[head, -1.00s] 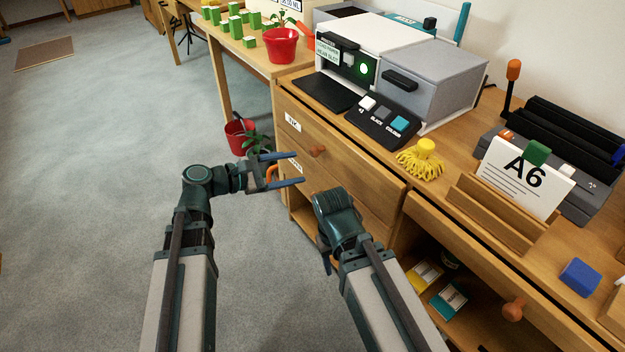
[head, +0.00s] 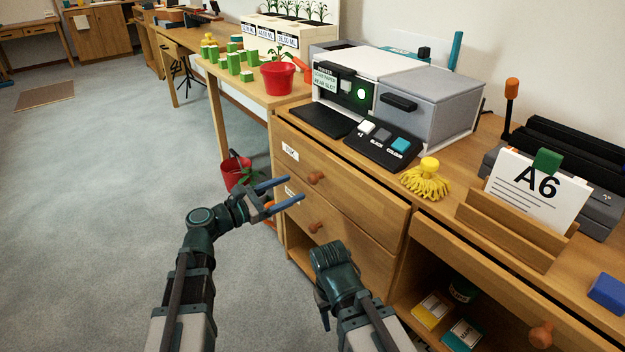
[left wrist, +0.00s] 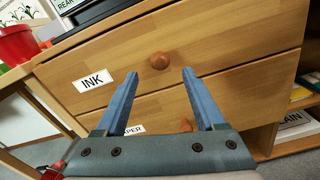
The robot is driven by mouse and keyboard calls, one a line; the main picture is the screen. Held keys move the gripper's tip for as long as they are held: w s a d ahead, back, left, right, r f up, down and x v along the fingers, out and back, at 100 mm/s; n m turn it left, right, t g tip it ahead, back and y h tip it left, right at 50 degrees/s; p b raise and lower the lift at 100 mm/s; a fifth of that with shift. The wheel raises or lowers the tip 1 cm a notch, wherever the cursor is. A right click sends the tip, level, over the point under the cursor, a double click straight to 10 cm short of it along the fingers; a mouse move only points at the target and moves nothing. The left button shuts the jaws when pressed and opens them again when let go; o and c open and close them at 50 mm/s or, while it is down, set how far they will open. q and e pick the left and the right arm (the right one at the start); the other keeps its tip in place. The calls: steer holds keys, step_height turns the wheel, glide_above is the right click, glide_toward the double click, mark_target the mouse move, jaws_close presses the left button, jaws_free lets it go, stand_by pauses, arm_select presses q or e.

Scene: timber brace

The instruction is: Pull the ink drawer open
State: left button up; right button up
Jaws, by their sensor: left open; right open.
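The ink drawer (head: 345,188) is the top drawer of the wooden cabinet and looks shut. It has a round orange-brown knob (head: 316,177) and a white label; the label reads INK in the left wrist view (left wrist: 92,81). My left gripper (head: 289,189) is open and empty, in front of the cabinet and apart from the knob. In the left wrist view the knob (left wrist: 160,61) lies beyond and between the two blue fingers (left wrist: 158,84). My right gripper (head: 325,310) points down low in front of the cabinet, its fingers mostly hidden behind its own wrist.
Below is the paper drawer (head: 335,238) with its own knob. A printer (head: 430,100) and a yellow tufted thing (head: 426,182) stand on top. A red bucket (head: 236,174) stands on the floor left of the cabinet.

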mark_target(310, 180)
arm_select(q)
steer(key=x, duration=0.8)
steer(key=shift+c, duration=0.3)
jaws_close()
stand_by(1.0)
